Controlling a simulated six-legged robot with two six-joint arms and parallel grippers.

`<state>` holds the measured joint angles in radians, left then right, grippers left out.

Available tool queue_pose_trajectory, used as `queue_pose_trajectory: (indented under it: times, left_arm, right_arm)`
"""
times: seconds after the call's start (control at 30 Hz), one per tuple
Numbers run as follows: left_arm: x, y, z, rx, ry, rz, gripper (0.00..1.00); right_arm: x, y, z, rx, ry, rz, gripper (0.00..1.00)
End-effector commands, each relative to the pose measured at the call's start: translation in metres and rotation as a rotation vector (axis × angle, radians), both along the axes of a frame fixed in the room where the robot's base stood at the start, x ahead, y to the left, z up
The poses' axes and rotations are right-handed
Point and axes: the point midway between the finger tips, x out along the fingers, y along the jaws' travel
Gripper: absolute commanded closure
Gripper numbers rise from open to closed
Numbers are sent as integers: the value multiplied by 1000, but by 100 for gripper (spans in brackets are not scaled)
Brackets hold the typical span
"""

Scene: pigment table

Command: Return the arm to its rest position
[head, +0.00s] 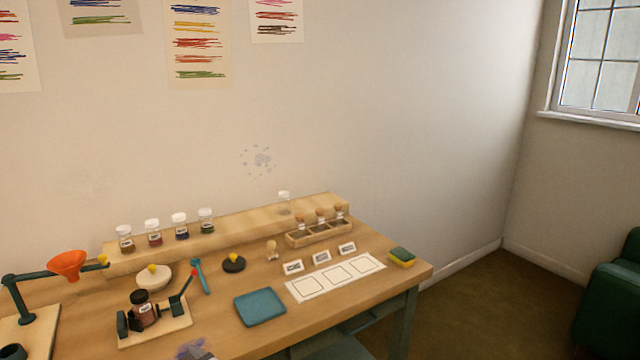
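Neither of my grippers nor my arms can be made out in the head view. The wooden table (225,318) fills the lower left and middle of the view. A dark-capped jar (145,314) with a label sits in a clamp-like holder on a wooden board at the table's front left. At the bottom edge, a small grey object (198,352) lies by a purple patch; it is cut off and I cannot tell what it is.
An orange funnel (67,264) hangs on a dark stand at left. Several jars stand on the wooden shelf (240,231). A corked-vial rack (318,233), blue tray (260,307), white sheet (335,278) and sponge (402,257) occupy the table. Floor is open at right, before a green chair (612,300).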

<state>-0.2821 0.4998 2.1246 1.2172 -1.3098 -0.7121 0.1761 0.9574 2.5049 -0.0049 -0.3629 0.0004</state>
Motion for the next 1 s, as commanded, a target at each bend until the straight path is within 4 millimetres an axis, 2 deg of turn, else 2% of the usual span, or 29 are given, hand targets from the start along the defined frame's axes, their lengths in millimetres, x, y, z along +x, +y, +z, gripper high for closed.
queue_pose_trajectory:
  times: [0.13,0.27,0.37,0.43,0.53,0.6,0.7,0.8,0.83,0.9,1.0]
  left_arm:
    - [11,-11,-44,-49,55,-142,32]
    - [11,-25,-89,-122,126,-270,32]
    - [0,-40,-129,-198,208,-371,32]
    - [-15,-52,-162,-272,287,-445,32]
    - [-55,-74,-214,-413,443,-555,32]
    - [-97,-92,-248,-534,577,-626,32]
    - [-157,-112,-278,-686,752,-694,32]
    - [-204,-125,-292,-795,885,-733,32]
    - [-215,-128,-293,-818,915,-742,32]
    - [-232,-132,-296,-856,964,-755,32]
    - [-243,-135,-297,-880,996,-764,32]
  right_arm:
    - [0,0,5,0,0,0,17]
    - [0,0,9,0,0,0,17]
    - [0,0,12,0,0,0,17]
    - [0,0,15,0,0,0,17]
    - [0,0,19,0,0,0,17]
    - [0,0,22,0,0,0,17]
    - [0,0,26,0,0,0,17]
    - [0,0,28,0,0,0,17]
    - [0,0,28,0,0,0,17]
    - [0,0,29,0,0,0,17]
    - [0,0,29,0,0,0,17]
